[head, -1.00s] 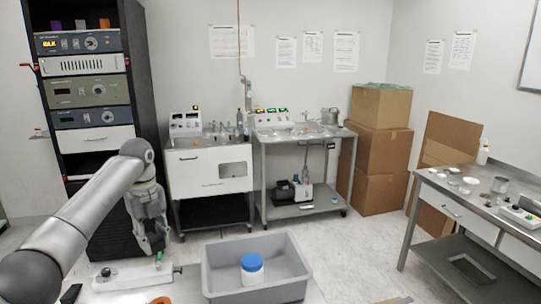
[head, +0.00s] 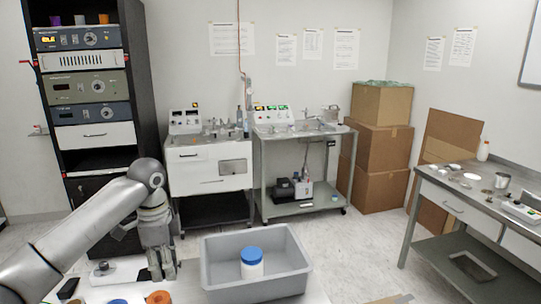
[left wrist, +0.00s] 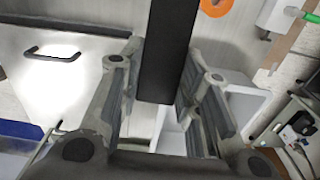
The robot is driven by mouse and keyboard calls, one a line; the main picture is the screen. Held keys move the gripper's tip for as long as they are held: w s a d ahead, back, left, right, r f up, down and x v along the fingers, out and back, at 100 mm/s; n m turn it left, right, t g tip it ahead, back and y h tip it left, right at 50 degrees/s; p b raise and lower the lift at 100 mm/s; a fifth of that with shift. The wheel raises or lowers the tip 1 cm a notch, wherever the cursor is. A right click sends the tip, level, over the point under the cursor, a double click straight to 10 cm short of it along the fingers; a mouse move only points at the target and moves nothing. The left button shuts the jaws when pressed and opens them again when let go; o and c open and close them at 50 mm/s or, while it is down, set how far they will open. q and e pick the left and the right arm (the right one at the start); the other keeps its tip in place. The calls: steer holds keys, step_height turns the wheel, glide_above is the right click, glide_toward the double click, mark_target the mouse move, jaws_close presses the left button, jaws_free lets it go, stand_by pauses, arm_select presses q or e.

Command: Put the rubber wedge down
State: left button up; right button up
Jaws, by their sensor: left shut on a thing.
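My left gripper (head: 162,268) hangs fingers-down over the near white work surface (head: 128,272), left of the grey bin. In the left wrist view its two fingers (left wrist: 165,100) are shut on a long black block, the rubber wedge (left wrist: 168,52), which runs up out of the top of that picture. In the head view I cannot make out the wedge clearly at the gripper. Whether it touches the surface cannot be told. My right gripper is not in view.
A grey bin (head: 221,288) holds a white jar with a blue lid (head: 252,264). An orange ring (head: 158,297) and a small dark object (head: 68,288) lie at the near edge. A black equipment rack (head: 140,90) stands behind my arm. A steel bench (head: 465,198) is at right.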

arm_select(q)
steer(key=s+d+f+n+b, duration=0.2)
steer(key=s+f+n, duration=0.3)
steer(key=s, duration=0.6)
steer(key=s+d+f+n+b, duration=0.2)
steer(key=s+f+n, duration=0.3)
steer(key=s+n, duration=0.5)
steer(key=shift+s+d+n, duration=0.3)
steer(key=shift+s+d, duration=0.3)
steer(key=shift+s, duration=0.15)
step_height(320, 180, up, 14)
steer(key=p, duration=1.3)
step_height(320, 180, down, 14)
steer(key=b, duration=1.3)
steer(key=shift+f, duration=0.15)
